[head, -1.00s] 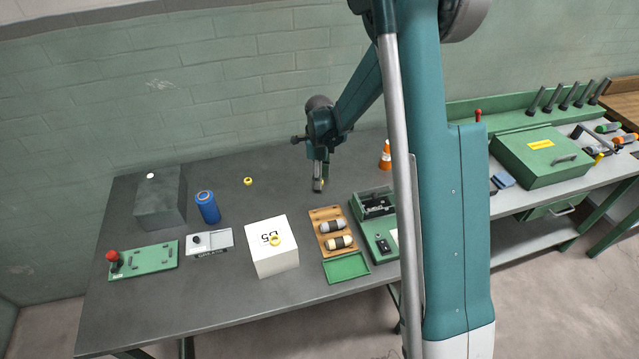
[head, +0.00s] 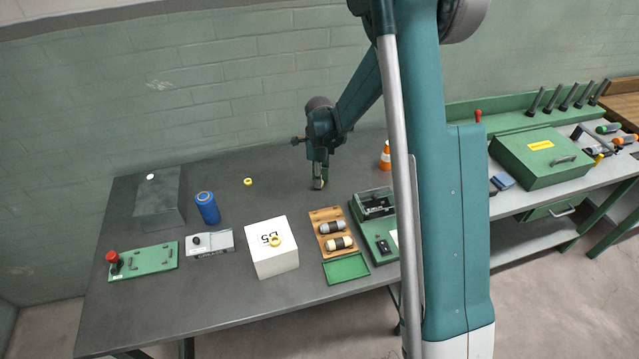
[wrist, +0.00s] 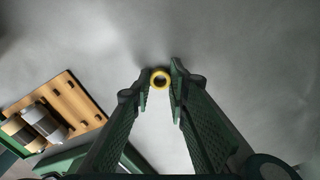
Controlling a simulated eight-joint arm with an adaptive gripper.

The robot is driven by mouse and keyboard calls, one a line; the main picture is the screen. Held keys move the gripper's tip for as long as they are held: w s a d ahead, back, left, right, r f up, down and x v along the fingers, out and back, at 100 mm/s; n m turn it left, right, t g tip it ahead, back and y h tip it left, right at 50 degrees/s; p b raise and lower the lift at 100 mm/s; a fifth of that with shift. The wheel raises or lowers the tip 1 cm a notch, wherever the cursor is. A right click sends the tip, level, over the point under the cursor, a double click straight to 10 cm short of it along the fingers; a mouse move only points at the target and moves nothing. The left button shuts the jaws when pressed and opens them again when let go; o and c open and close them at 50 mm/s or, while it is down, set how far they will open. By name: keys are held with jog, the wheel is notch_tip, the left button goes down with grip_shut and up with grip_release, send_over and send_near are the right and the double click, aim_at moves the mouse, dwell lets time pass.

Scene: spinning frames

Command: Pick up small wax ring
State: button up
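A small yellow ring (wrist: 160,80), which looks like the wax ring, sits between my fingertips in the wrist view. My gripper (head: 320,182) points down at the back right of the grey table. Its fingers are drawn in on both sides of the ring and appear to touch it. In the head view the ring is a small yellow spot, mostly hidden by the fingers. I cannot tell whether it is clear of the table. Two other yellow rings show: one (head: 248,182) lies on the table to the left, and one (head: 274,241) is on top of a white block (head: 277,263).
A wooden tray (head: 323,214) with two cylinders stands in front of my gripper, beside a green machine (head: 383,246). An orange cone (head: 386,157) stands to the right. A blue can (head: 207,208) and dark grey block (head: 160,205) are left. Bare table (head: 285,200) lies left of my gripper.

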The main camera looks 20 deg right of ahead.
notch_tip(320, 180, up, 10)
dwell(1.0)
dwell(0.5)
jog(key=s+a+r+n+p, duration=0.1)
jog(key=s+a+r, duration=0.4)
jog(key=s+a, duration=0.6)
jog(key=s+a+r+n+p, duration=0.1)
jog(key=s+a+r+p, duration=0.2)
jog(key=s+a, duration=0.9)
notch_tip(320, 180, up, 3)
jog(key=shift+s+r, duration=0.15)
jog(key=shift+s, duration=0.25)
